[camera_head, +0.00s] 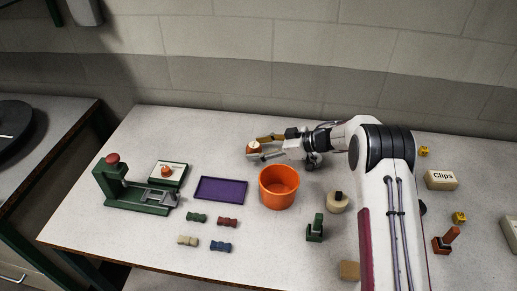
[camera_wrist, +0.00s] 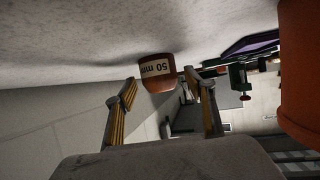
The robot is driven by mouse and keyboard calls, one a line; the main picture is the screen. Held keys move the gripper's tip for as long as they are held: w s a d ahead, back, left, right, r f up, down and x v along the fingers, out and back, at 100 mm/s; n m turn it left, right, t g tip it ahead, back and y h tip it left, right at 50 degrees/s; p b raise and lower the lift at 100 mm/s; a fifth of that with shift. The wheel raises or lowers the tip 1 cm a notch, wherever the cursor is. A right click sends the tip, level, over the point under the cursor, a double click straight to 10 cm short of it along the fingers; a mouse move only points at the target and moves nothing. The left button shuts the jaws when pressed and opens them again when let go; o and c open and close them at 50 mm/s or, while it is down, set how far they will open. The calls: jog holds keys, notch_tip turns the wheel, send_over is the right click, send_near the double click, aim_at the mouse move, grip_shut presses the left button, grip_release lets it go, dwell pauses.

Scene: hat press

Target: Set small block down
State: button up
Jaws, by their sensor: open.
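A small orange-brown block (camera_head: 254,149) with a pale label is near the back of the table, left of my arm. It also shows in the wrist view (camera_wrist: 157,72), where the label reads "50 mm" upside down. There it appears to stand on the table surface, which fills the top of that view. My gripper (camera_head: 264,147) reaches in from the right, low over the table. Its fingers are open, one on each side of the block, with a visible gap beside the block in the wrist view (camera_wrist: 161,79).
An orange bucket (camera_head: 278,187) stands close in front of my gripper. A purple tray (camera_head: 221,190), a green press (camera_head: 136,190) and a scale-like plate (camera_head: 168,173) are to the left. Several small coloured pieces lie in front. The table left of the block is clear.

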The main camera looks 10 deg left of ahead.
jog(key=v, duration=1.1)
jog(key=shift+d+r, duration=0.15)
jog(key=shift+d, duration=0.1)
dwell(0.3)
